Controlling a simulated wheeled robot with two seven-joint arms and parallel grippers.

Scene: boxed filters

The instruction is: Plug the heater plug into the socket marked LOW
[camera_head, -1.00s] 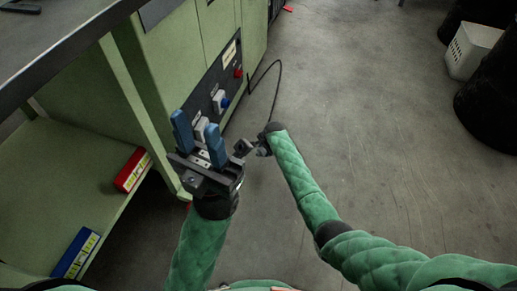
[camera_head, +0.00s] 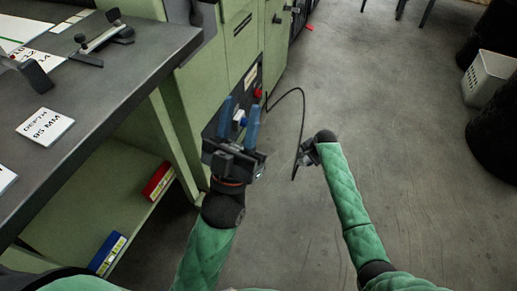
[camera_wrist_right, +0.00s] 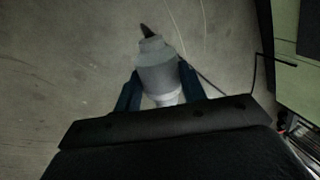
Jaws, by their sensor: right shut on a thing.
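A grey plug (camera_wrist_right: 157,70) with a dark narrow end sits between the blue fingers of my right gripper (camera_wrist_right: 160,88), which is shut on it. In the head view my right gripper (camera_head: 306,157) is over the floor, right of the panel and apart from it; the plug is hard to make out there. My left gripper (camera_head: 240,108) is open, its blue fingers pointing up the picture in front of the socket panel (camera_head: 212,128). A blue socket (camera_head: 240,118) shows between those fingers. A red socket (camera_head: 258,92) is farther along. The gripper hides part of the panel, and I cannot read its markings.
A black cable (camera_head: 303,108) arcs from the panel towards my right gripper. The dark bench top (camera_head: 110,85) is at left, above a green shelf (camera_head: 75,235) with a red box (camera_head: 158,181) and a blue box (camera_head: 108,253).

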